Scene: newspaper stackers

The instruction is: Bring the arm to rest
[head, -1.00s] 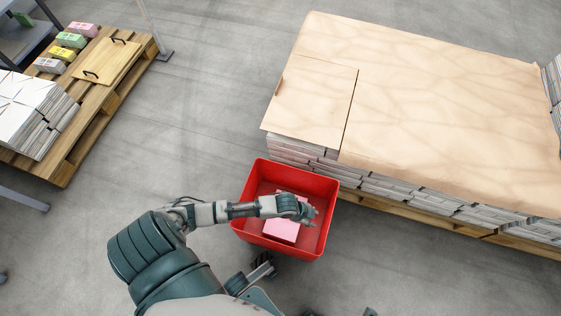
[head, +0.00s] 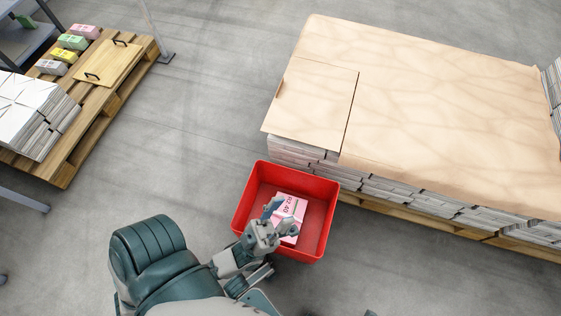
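My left gripper (head: 280,214) is over the near left part of a red crate (head: 326,222). Its fingers are spread apart and look empty. A pink printed bundle (head: 291,205) lies on the floor of the crate, partly hidden behind the gripper. I cannot tell from this view how high the gripper is above the bundle. My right gripper is not in view.
A large paper-covered newspaper stack (head: 440,110) on a pallet stands right of the crate. A wooden pallet (head: 93,128) at the upper left carries white paper stacks (head: 30,105), coloured bundles (head: 72,41) and a handled board (head: 108,62). Grey floor between them is clear.

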